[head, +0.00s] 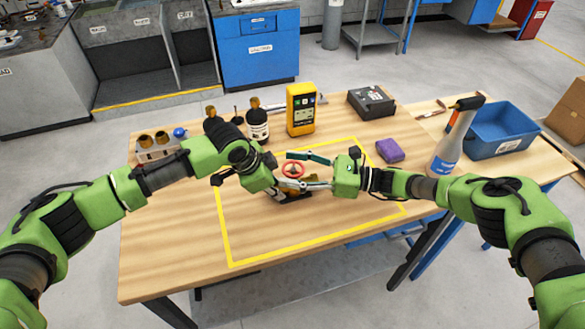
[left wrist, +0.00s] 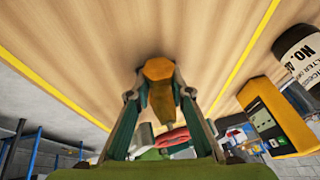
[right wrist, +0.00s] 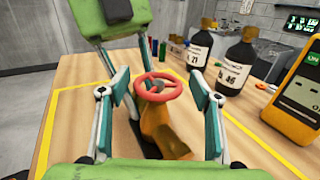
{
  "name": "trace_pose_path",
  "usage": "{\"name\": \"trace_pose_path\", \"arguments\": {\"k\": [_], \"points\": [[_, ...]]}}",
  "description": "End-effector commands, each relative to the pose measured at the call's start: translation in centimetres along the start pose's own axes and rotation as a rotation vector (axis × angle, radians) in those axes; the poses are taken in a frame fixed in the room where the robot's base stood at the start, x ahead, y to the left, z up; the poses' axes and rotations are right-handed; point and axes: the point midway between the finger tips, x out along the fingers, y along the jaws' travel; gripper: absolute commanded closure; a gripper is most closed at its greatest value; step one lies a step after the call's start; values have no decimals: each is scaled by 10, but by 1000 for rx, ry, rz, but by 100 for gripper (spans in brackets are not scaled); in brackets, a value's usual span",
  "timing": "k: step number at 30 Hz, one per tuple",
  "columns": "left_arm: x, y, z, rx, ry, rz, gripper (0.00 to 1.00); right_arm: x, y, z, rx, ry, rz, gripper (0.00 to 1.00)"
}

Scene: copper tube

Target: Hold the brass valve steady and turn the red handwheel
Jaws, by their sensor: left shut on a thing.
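The brass valve (head: 300,196) stands inside the yellow outline on the table, partly hidden by my grippers. It shows as a yellow-brown body in the left wrist view (left wrist: 159,75) and the right wrist view (right wrist: 163,138). Its red handwheel (right wrist: 158,87) is on top, also visible in the head view (head: 292,169). My left gripper (head: 280,192) is shut on the valve body, its fingers on either side in the left wrist view (left wrist: 159,88). My right gripper (right wrist: 160,80) is open, one finger on each side of the handwheel, with gaps visible.
A yellow meter (head: 301,108), dark bottles (head: 257,122) and a black box (head: 371,101) stand behind. A purple sponge (head: 390,150), spray bottle (head: 452,140) and blue bin (head: 498,130) are at the right. The front of the table is clear.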

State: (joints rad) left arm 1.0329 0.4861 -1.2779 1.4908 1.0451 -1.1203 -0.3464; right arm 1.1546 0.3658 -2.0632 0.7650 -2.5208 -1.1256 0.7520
Motion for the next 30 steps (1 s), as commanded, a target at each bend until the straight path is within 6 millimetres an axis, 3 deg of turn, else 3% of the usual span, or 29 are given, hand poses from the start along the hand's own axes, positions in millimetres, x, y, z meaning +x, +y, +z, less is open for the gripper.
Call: {"name": "trace_pose_path", "arguments": {"k": [11,14,24,30], "points": [[-1,-2,0,-3,2,-3,100,-4,0,0,1,-2,1,42],[-1,-2,0,-3,1,-3,100,-17,0,0,1,-1,0,42],[-1,-2,0,-3,1,-4,100,-87,-1,0,1,1,-1,42],[-1,-2,0,-3,1,-4,100,-113,0,0,2,-1,0,42]]}}
